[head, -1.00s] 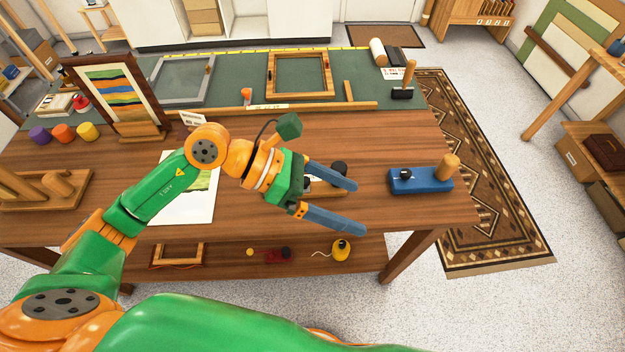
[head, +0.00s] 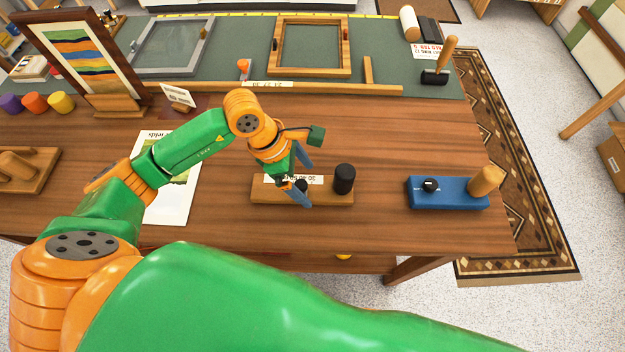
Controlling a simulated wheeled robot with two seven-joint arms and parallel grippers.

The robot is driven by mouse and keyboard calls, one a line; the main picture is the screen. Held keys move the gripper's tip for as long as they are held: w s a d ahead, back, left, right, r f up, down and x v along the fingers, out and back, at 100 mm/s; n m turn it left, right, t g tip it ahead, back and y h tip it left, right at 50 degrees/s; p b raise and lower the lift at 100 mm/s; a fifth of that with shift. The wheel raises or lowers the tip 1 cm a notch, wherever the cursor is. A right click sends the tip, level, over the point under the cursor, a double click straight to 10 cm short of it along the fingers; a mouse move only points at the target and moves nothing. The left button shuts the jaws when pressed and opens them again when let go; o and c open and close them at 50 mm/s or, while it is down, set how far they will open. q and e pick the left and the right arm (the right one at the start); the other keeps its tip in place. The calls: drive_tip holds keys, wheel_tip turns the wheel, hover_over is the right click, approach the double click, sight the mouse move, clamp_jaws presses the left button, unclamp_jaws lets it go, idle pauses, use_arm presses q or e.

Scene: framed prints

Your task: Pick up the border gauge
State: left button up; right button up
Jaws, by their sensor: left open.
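A flat wooden bar with a white number strip and a tall black knob stands near the table's front edge; it looks to be the border gauge (head: 263,193). A smaller dark knob on it is partly hidden by my gripper. My left gripper (head: 305,180) is open and empty, its blue fingers pointing down over the left and middle part of the bar. Whether the fingers touch it I cannot tell. My right gripper is not in view.
A blue block (head: 448,193) with a black knob and wooden handle stands to the right. A white sheet (head: 170,205) lies under my left arm. A framed striped print (head: 82,60) stands at the left. Empty frames lie on the green mat (head: 235,65). Bare wood surrounds the bar.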

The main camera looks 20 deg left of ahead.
use_arm(q)
drive_tip(key=shift+x, duration=1.15)
drive_tip(key=shift+w, duration=0.1)
clamp_jaws()
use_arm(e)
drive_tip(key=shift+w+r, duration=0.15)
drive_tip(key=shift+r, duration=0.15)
use_arm(q)
drive_tip(key=shift+r, duration=0.1)
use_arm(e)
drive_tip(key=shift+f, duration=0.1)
